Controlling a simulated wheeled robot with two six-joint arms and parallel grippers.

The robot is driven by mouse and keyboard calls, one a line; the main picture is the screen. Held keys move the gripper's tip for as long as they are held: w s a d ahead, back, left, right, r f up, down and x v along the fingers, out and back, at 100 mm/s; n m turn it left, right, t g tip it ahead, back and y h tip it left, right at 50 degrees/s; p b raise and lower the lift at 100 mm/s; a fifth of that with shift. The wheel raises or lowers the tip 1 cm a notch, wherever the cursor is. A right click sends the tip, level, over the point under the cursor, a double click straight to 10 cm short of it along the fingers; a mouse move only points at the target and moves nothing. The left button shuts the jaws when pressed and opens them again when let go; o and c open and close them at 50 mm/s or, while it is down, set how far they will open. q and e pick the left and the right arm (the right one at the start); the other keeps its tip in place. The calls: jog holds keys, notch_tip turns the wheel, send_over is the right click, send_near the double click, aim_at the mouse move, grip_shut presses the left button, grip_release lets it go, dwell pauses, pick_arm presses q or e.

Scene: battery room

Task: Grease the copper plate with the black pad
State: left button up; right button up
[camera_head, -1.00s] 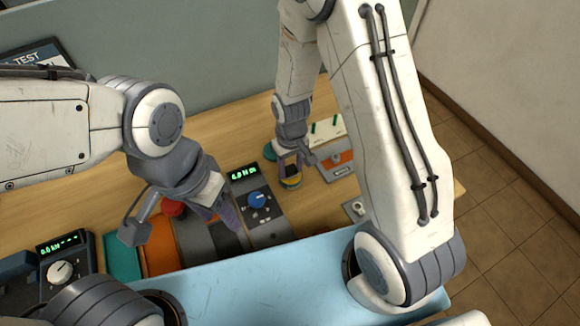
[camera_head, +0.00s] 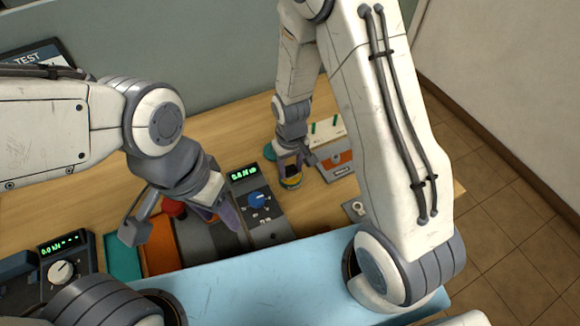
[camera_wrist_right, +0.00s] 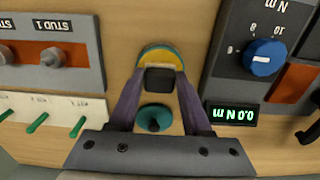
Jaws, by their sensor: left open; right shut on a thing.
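My right gripper (camera_wrist_right: 160,80) is shut on the black pad (camera_wrist_right: 160,79), a small dark block between its purple fingertips. The pad is over a round yellow and teal tin (camera_wrist_right: 165,57); I cannot tell whether it touches the tin's contents. In the head view, my right gripper (camera_head: 291,172) is over the tin (camera_head: 291,183). My left gripper (camera_head: 220,213) is open over the dark grey mat, with a small orange thing (camera_head: 211,218) partly hidden beside its fingers. I cannot tell which orange surface is the copper plate; one orange-brown face (camera_head: 340,158) is on the stud panel.
A teal lid (camera_wrist_right: 155,118) lies near the tin. The panel marked STUD 1 (camera_wrist_right: 50,77) and a white rack (camera_wrist_right: 75,108) with green pegs are on one side. A meter with a blue knob (camera_head: 257,200) stands between the grippers. A red thing (camera_head: 173,207) is by my left gripper.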

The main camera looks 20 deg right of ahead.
aim_at(291, 169)
jog(key=shift+r+p, duration=2.95)
jog(key=shift+r, duration=0.55)
jog(key=shift+f, duration=0.15)
jog(key=d+f+m+b, duration=0.1)
jog(key=d+f+b, duration=0.1)
jog(key=d+f+m+b, duration=0.1)
jog(key=d+f+b, duration=0.1)
jog(key=d+f, duration=0.1)
jog(key=shift+w+d+b, duration=0.1)
jog(key=shift+d+b, duration=0.2)
jog(key=shift+b, duration=0.05)
jog(key=shift+d+f, duration=0.1)
jog(key=shift+d, duration=0.15)
